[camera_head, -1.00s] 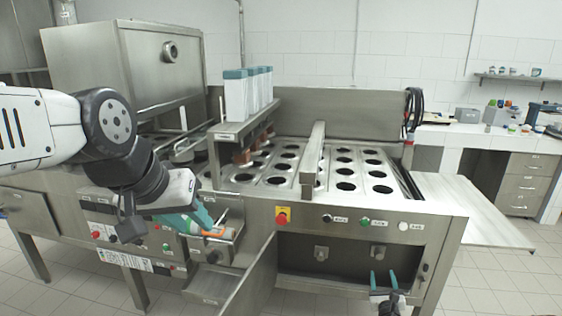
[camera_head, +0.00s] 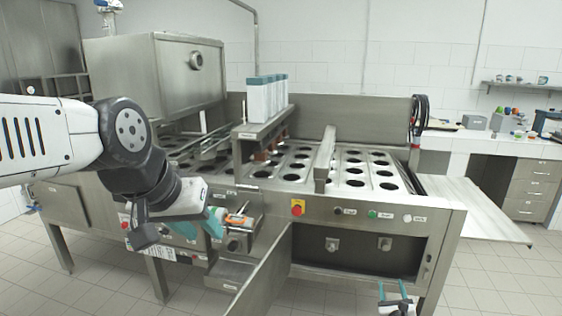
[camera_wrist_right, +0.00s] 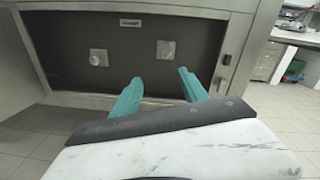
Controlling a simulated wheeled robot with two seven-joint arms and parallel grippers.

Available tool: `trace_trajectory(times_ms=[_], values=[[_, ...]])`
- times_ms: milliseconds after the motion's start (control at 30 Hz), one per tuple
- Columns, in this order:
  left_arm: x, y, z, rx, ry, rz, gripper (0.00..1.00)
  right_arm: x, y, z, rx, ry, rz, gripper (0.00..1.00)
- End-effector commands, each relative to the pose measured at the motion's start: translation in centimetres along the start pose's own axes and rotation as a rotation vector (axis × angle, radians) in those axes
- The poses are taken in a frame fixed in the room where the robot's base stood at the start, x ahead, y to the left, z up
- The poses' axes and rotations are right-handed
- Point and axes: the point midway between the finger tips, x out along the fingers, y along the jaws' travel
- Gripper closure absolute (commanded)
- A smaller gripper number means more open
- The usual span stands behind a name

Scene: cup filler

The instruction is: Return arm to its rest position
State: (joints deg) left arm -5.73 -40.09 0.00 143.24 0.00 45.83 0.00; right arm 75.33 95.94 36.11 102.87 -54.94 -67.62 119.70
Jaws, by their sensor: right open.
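My right gripper (camera_head: 394,288) is open and empty at the lower right of the head view, in front of the cup filler's open lower compartment. In the right wrist view its two teal fingers (camera_wrist_right: 159,80) are spread apart with nothing between them, and the dark compartment (camera_wrist_right: 130,55) lies beyond. My left gripper (camera_head: 205,223) is by the machine's front, beside a small open metal drawer or tray (camera_head: 238,243). An orange and grey item (camera_head: 238,220) shows at its fingertips. I cannot tell whether the fingers grip it.
The cup filler (camera_head: 345,220) has a top plate with several round holes (camera_head: 354,170). Its front door (camera_head: 262,275) hangs open toward me, left of my right gripper. White-teal carton stacks (camera_head: 262,98) stand on the shelf. A side table (camera_head: 475,205) juts out right. Tiled floor (camera_head: 500,280) is clear.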

Motion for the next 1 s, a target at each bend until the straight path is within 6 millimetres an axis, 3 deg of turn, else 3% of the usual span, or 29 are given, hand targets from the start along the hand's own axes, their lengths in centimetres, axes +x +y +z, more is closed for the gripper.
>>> trace_trajectory(times_ms=[367,567,767,1000], values=[[0.0,0.0,0.0,0.0,0.0,0.0,0.64,1.8,1.9,2.6,-0.235,0.032,0.179,0.48],[0.0,0.0,0.0,0.0,0.0,0.0,0.64,2.9,3.3,5.3,-0.467,0.049,0.335,0.48],[0.0,0.0,0.0,0.0,0.0,0.0,0.64,3.6,4.8,10.1,-0.848,0.06,0.56,0.48],[0.0,0.0,0.0,0.0,0.0,0.0,0.64,2.4,5.1,17.9,-1.341,0.053,0.804,0.48]])
